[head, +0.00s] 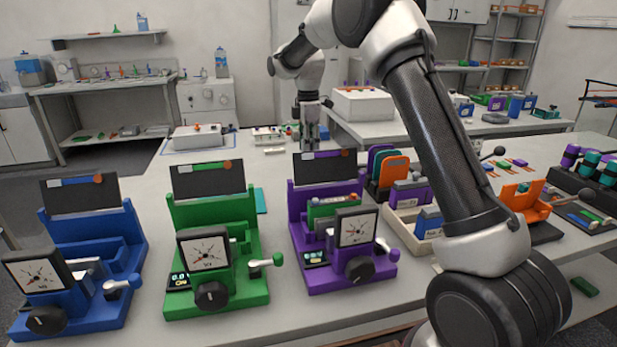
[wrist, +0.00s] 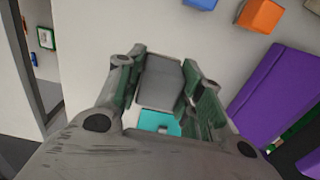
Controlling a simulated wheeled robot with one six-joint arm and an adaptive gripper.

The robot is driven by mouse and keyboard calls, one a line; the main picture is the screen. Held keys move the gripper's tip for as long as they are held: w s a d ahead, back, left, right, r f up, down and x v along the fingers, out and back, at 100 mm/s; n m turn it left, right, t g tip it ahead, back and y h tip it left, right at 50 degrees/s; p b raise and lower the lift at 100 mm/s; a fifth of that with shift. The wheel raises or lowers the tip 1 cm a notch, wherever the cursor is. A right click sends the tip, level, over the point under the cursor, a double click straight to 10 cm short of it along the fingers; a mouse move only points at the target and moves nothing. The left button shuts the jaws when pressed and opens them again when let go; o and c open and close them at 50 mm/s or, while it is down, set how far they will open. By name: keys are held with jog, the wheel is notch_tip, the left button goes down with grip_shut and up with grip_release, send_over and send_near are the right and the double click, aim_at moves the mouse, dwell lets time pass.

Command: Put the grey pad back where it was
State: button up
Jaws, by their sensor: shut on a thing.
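My gripper (wrist: 160,95) is shut on the grey pad (wrist: 158,80), a flat grey block between its two green-lined fingers in the wrist view. A teal patch (wrist: 157,122) shows just below the pad in that view; I cannot tell whether the two touch. In the head view my gripper (head: 309,135) hangs pointing down beyond the purple machine (head: 300,215), and the pad cannot be made out there. A teal flat piece (head: 262,201) lies on the table, partly hidden behind the green machine (head: 240,290).
A blue machine (head: 125,235) stands at the left. Right of the purple machine is a pale tray (head: 400,232) with several coloured blocks. An orange device (head: 525,200) is farther right. A white box (head: 362,104) stands on a back table.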

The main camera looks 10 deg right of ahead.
notch_tip(320, 180, down, 10)
jog(key=shift+w+a+r, duration=0.1)
jog(key=shift+a, duration=0.05)
dwell(0.4)
jog(key=o, duration=1.1)
jog(key=shift+c, duration=0.2)
